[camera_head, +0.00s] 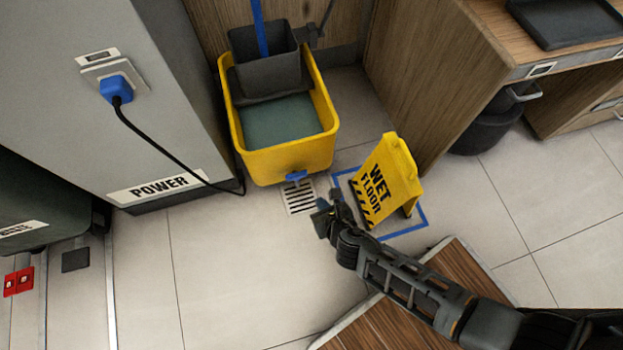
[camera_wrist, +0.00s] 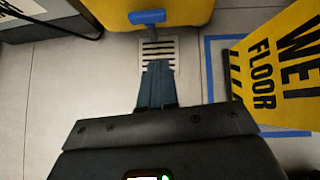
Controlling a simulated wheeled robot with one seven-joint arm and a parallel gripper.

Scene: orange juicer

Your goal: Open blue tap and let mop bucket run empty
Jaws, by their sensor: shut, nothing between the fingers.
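The yellow mop bucket (camera_head: 288,158) stands on the floor against the wooden panel, with grey-green water (camera_head: 280,122) inside. Its blue tap (camera_head: 296,176) sticks out low on the front, above a floor drain grate (camera_head: 300,199). The blue tap handle (camera_wrist: 147,17) lies crosswise at the top of the wrist view, with the grate (camera_wrist: 158,48) below it. My gripper (camera_head: 322,212) is shut and empty, just in front of the grate and apart from the tap. Its fingers (camera_wrist: 156,85) point towards the tap in the wrist view. I cannot tell whether water flows.
A yellow wet floor sign (camera_head: 386,183) stands inside a blue floor outline (camera_head: 408,229), close right of my gripper. A power cabinet (camera_head: 150,150) with a plugged black cable (camera_head: 165,150) is at left.

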